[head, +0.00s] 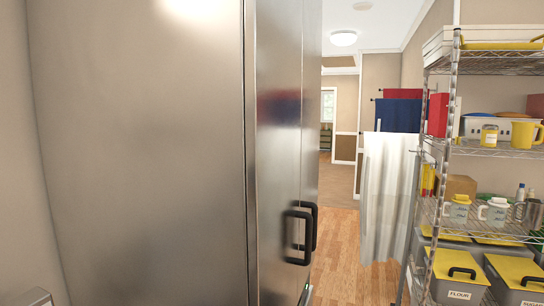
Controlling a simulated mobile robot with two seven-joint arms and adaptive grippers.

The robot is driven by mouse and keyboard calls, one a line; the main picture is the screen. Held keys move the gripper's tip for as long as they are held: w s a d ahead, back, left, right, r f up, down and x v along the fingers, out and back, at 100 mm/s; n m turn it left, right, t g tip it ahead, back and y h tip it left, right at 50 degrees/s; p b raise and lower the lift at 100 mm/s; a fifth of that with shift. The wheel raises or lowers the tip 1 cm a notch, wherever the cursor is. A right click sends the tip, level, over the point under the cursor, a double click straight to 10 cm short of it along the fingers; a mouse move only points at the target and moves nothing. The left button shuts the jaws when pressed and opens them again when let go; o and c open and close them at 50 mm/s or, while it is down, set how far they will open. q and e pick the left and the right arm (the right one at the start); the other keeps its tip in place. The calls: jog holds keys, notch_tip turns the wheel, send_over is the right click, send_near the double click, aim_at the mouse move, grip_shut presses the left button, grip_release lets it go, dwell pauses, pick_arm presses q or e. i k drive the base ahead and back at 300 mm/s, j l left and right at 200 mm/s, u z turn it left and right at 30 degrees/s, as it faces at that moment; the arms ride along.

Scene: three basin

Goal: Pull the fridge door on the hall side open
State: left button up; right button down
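A large stainless steel fridge (140,150) fills the left half of the head view, its broad side panel facing me. Its front is seen at a steep slant, with a nearer door (277,130) and a farther door (311,120). Both look shut. A black upright handle (299,238) is on the nearer door and a second black handle (312,222) on the farther one, close together near the seam. I cannot make out either gripper. Small grey parts show at the bottom edge, at the left corner and below the handles; I cannot tell what they are.
A wire shelf rack (480,155) with mugs, boxes and yellow-lidded bins stands at the right. A white cloth (385,195) and blue and red cloths (400,112) hang beside it. The wood floor (342,245) between fridge and rack is clear and leads to a hall.

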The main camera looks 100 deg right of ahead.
aim_at(312, 9)
jog(key=z, duration=3.6)
jog(key=i+l+z, duration=0.15)
jog(key=l, duration=0.2)
jog(key=i+l+z, duration=0.1)
jog(key=i+l, duration=0.2)
